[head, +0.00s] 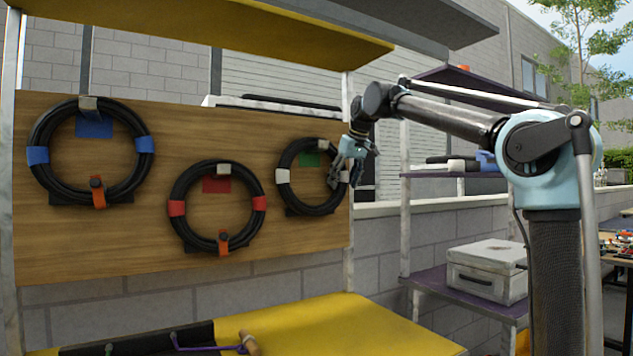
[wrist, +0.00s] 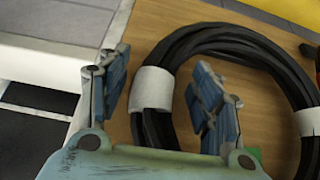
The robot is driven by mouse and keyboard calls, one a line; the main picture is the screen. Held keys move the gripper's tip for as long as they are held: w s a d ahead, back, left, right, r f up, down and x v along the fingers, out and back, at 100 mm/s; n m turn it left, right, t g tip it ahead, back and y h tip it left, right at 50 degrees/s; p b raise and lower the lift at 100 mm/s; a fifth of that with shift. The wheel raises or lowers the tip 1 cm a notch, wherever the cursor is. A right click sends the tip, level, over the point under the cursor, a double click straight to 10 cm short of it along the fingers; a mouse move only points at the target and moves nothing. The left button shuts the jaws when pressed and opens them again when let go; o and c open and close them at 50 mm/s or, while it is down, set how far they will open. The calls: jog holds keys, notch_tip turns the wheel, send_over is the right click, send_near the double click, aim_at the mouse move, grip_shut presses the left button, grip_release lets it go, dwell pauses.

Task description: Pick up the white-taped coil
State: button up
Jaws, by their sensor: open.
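The white-taped coil (head: 297,206) is a black ring with white bands, hanging at the right of the wooden board in front of a green patch. My gripper (head: 343,169) is at the coil's right side, partly hiding that edge. In the wrist view the coil (wrist: 283,62) is close, and my gripper (wrist: 160,80) is open. One blue finger is on each side of a white tape band (wrist: 152,90) in the picture. I see no clear contact. A second white band (wrist: 308,121) shows at the right edge.
A blue-taped coil (head: 46,133) and a red-taped coil (head: 180,188) hang further left on the wooden board (head: 160,258). A yellow shelf (head: 340,325) lies below and another (head: 200,22) overhead. A purple-shelved rack with a white case (head: 488,270) stands at right.

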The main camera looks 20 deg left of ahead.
grip_shut()
jog(key=shift+r, duration=0.1)
